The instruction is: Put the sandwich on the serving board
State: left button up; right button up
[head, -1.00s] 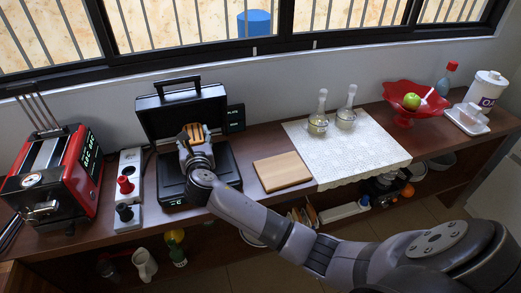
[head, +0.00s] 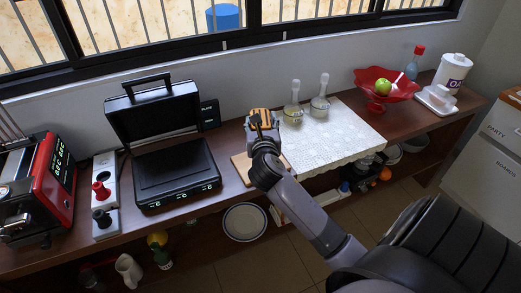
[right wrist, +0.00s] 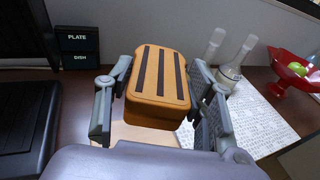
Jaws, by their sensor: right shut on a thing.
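The sandwich (head: 261,115) is a toasted slice shape with dark grill stripes, also seen in the right wrist view (right wrist: 158,78). My right gripper (head: 263,124) is shut on it, one finger on each side. It holds the sandwich over the wooden serving board (head: 240,168), which the gripper and arm largely hide in the head view. A pale part of the board (right wrist: 122,133) shows below the sandwich in the right wrist view. The sandwich looks apart from the board, but the exact gap is hard to tell. My left gripper is not in view.
The open black grill (head: 175,172) stands left of the board, with a dark plate/dish sign (head: 209,114) behind. A lace cloth (head: 345,140) with two glass bottles (head: 319,98) lies to the right. A red fruit bowl (head: 385,86) is farther right.

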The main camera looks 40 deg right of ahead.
notch_tip(320, 180, down, 11)
jog(key=b, duration=0.2)
jog(key=shift+r+b, duration=0.1)
jog(key=shift+b, duration=0.2)
jog(key=shift+f+b, duration=0.8)
jog(key=shift+f, duration=1.35)
jog(key=shift+f, duration=0.15)
jog(key=o, duration=1.2)
jog(key=shift+c, duration=0.2)
jog(key=shift+r, duration=0.25)
jog(key=v, duration=1.2)
